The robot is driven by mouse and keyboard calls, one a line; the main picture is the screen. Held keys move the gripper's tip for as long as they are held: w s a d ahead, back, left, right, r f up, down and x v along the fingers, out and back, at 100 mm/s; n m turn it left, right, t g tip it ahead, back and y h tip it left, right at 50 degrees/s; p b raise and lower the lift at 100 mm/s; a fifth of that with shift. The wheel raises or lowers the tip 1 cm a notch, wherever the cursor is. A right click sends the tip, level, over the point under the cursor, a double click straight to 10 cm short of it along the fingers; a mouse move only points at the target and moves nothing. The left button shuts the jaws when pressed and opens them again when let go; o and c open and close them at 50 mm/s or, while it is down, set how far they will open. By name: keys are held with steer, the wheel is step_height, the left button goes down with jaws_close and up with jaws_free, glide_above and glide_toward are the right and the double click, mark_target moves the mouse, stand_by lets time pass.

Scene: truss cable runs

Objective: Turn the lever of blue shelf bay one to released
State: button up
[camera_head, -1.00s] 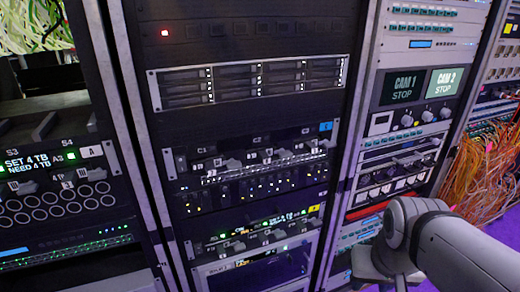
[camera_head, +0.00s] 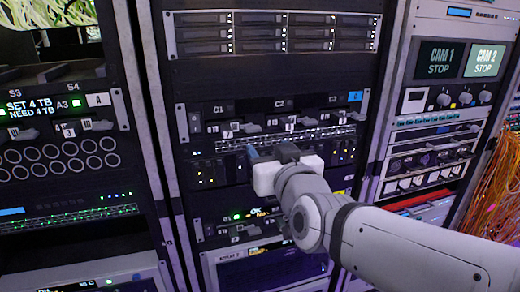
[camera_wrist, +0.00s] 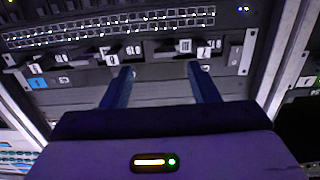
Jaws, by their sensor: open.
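The blue shelf (camera_head: 272,101) is the dark panel with a blue tag at its right end, in the middle rack. Bay one is at its left, under C1. The grey lever of bay one (camera_head: 250,127) shows beside small white tags; I cannot read its position. My gripper (camera_head: 270,152) is below and slightly right of this lever, in front of the port strip, apart from it. In the wrist view, my gripper (camera_wrist: 160,72) is open and empty. That view shows the shelf upside down, with its blue tag (camera_wrist: 37,83) at the left and levers beyond the fingertips.
A drive unit (camera_head: 275,33) is above the blue shelf. A yellow-tagged shelf (camera_head: 237,217) is below, partly hidden by my arm. Rack posts (camera_head: 147,110) stand at either side. Orange cables (camera_head: 490,200) hang at the far right.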

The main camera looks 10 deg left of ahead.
mark_target(255, 131)
steer(key=shift+a+r+x, duration=0.1)
steer(key=shift+r+x, duration=0.05)
steer(key=shift+x, duration=1.15)
steer(key=shift+a+r+x, duration=0.1)
steer(key=shift+r+x, duration=0.05)
steer(key=shift+x, duration=1.2)
steer(key=shift+a+r+x, duration=0.1)
steer(key=shift+r+x, duration=0.05)
steer(key=shift+x, duration=1.15)
steer(key=shift+s, duration=0.15)
steer(key=shift+c, duration=0.4)
steer(key=shift+f, duration=0.1)
steer(key=c, duration=0.9)
